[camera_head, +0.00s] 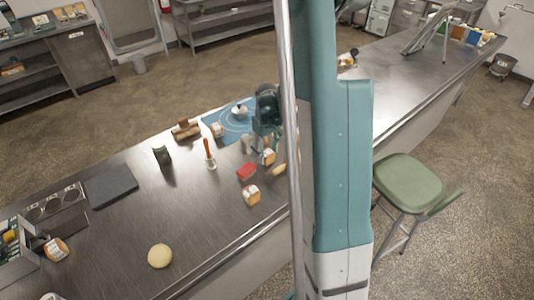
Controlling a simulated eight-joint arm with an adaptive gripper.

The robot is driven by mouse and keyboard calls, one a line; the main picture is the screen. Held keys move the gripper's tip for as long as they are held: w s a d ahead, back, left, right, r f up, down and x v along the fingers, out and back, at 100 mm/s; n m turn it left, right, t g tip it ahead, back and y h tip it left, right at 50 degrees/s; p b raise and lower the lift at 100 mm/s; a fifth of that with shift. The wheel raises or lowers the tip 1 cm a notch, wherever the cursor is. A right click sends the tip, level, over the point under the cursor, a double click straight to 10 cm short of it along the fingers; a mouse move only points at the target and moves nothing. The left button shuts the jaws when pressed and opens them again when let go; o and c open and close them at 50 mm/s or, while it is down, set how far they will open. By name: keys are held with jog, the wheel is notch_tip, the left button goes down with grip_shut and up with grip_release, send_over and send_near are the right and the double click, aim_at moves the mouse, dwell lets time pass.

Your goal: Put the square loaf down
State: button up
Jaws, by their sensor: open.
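My gripper (260,146) points down over the steel counter (130,219), beside the blue mat. It is open, and its fingers are small and partly dark in this view. A small bread piece with a brown crust and white face (268,157) is right by the fingers. I cannot tell whether they touch it. A similar squarish bread (251,195) lies on the counter nearer the front edge, apart from the gripper. Another small one (217,130) is at the mat's left edge. I cannot tell which of these is the square loaf.
A red block (246,172), a red-handled tool (209,154), a dark cup (162,155) and a blue mat (226,121) with a white lidded item surround the gripper. A round pale dough (160,256) lies front left. A green stool (409,182) stands right. The left-middle counter is mostly clear.

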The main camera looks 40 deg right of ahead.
aim_at(266, 153)
notch_tip(266, 153, up, 11)
jog(key=shift+r, duration=0.2)
dwell(0.6)
jog(key=shift+a, duration=0.1)
dwell(0.4)
jog(key=s+a+r+t, duration=0.2)
jog(key=s+a+r, duration=0.1)
jog(key=a+r, duration=0.5)
jog(key=s+a+r+t, duration=0.1)
jog(key=s+a+r, duration=0.35)
jog(key=a, duration=0.55)
jog(key=s+a+r+t, duration=0.4)
jog(key=s+a, duration=0.8)
jog(key=a, duration=0.2)
jog(key=shift+s+a, duration=0.4)
